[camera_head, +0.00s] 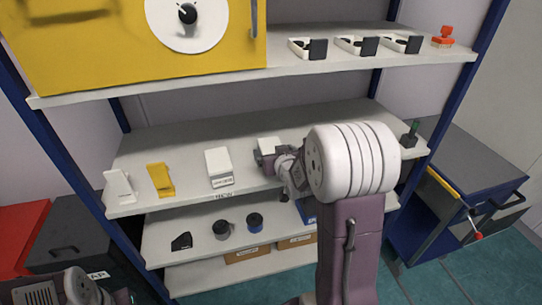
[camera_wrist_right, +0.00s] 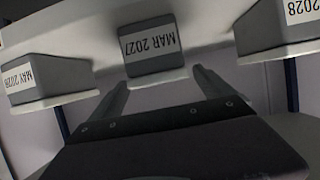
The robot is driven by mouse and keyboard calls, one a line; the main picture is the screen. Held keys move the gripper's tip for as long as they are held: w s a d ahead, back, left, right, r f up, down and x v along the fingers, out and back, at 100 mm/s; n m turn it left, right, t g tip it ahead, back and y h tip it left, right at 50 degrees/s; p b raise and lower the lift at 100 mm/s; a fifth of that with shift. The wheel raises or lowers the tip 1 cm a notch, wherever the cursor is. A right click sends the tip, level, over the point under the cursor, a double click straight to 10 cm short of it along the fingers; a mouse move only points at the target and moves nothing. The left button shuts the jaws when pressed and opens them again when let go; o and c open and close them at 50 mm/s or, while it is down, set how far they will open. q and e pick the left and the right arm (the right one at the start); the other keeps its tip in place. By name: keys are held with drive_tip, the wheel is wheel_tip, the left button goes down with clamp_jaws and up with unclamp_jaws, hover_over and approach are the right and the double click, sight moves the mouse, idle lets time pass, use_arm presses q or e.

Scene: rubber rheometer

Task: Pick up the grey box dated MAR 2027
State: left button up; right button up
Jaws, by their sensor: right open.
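The grey box dated MAR 2027 (camera_wrist_right: 152,48) is in the upper middle of the right wrist view, its label upside down. In the head view, a pale box (camera_head: 268,144) on the middle shelf, partly covered by my right gripper, appears to be the same one. My right gripper (camera_head: 266,157) is open; in the wrist view its two fingers (camera_wrist_right: 160,80) point at the box, one towards each side. I cannot tell whether they touch it. Part of my left arm shows at the lower left of the head view; its jaws are not clear.
A box with a MAY label (camera_wrist_right: 50,80) and one reading 2028 (camera_wrist_right: 275,30) flank it in the wrist view. A pale box (camera_head: 218,162), a yellow holder (camera_head: 160,180) and a white holder (camera_head: 119,187) stand left on the middle shelf (camera_head: 190,140). The upper shelf overhangs.

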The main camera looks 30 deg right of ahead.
sight(272, 147)
drive_tip(key=x, duration=0.3)
drive_tip(key=shift+w+f, duration=0.2)
drive_tip(key=shift+w, duration=0.2)
drive_tip(key=shift+s, duration=0.1)
drive_tip(key=shift+s+r, duration=0.1)
drive_tip(key=shift+r, duration=0.05)
drive_tip(key=c, duration=0.5)
clamp_jaws()
wheel_tip(272, 147, up, 10)
drive_tip(key=shift+f+p, duration=0.1)
drive_tip(key=shift+p, duration=0.75)
